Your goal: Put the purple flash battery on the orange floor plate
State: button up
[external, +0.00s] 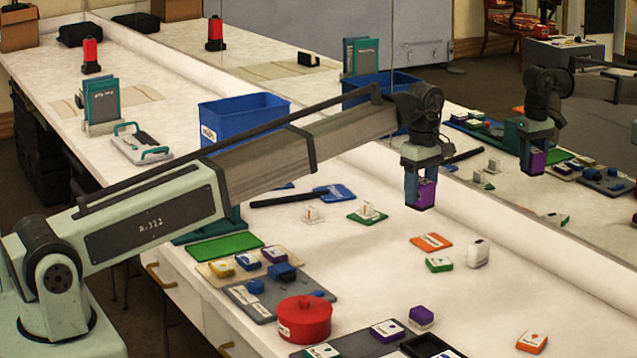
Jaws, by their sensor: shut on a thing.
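My gripper (420,203) is in the air right of centre, pointing down. It is shut on a purple block (426,191), which looks like the purple flash battery; the fingers hide part of it. The orange floor plate (431,242) is a flat square with a white label, lying on the white table. It is lower in the picture than my gripper, and the held block is apart from it. Other purple blocks stand on the table: one at the front (421,316), one with a white label (388,330), and one on a beige tray (274,255).
A green-edged block (439,264) and a white block (478,253) stand close to the orange plate. A red lidded pot (304,318) and an orange block (532,341) are at the front. A blue bin (243,117) stands behind my arm. A mirror along the table's far side repeats the scene.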

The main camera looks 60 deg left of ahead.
send_over(432, 241)
jog(key=shift+m, duration=0.9)
jog(key=shift+s+f, duration=0.1)
jog(key=shift+f, duration=4.65)
jog(key=shift+f, duration=0.1)
jog(key=o, duration=1.3)
notch_tip(432, 241, up, 12)
